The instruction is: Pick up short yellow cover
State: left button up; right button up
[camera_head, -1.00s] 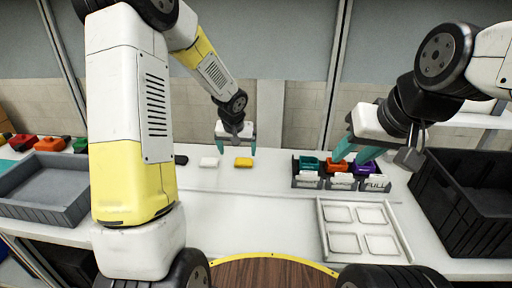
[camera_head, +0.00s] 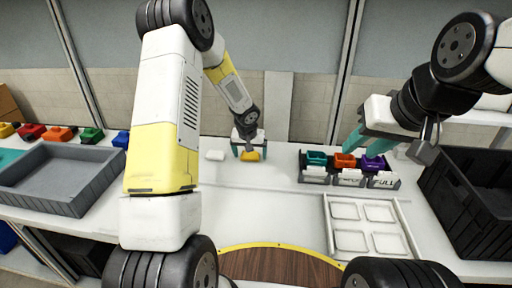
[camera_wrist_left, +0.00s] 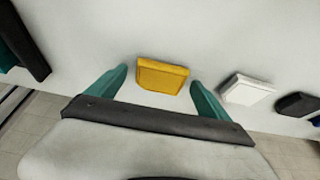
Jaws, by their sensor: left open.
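The short yellow cover (camera_head: 250,156) lies on the white table near its back edge. My left gripper (camera_head: 249,152) is open right at it. In the left wrist view the yellow cover (camera_wrist_left: 162,75) sits between the two teal fingertips of my left gripper (camera_wrist_left: 158,76), with a gap on each side. My right gripper (camera_head: 358,145) is open and empty, above the table near the bins at the right.
A white cover (camera_head: 214,155) lies just left of the yellow one; a black one (camera_wrist_left: 297,104) is beyond it. Small bins (camera_head: 345,177) hold coloured parts. A white tray (camera_head: 335,240), a black crate (camera_head: 470,200) and a grey tray (camera_head: 60,180) stand on the table.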

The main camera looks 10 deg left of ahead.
pick_arm(q)
jog(key=c, duration=1.4)
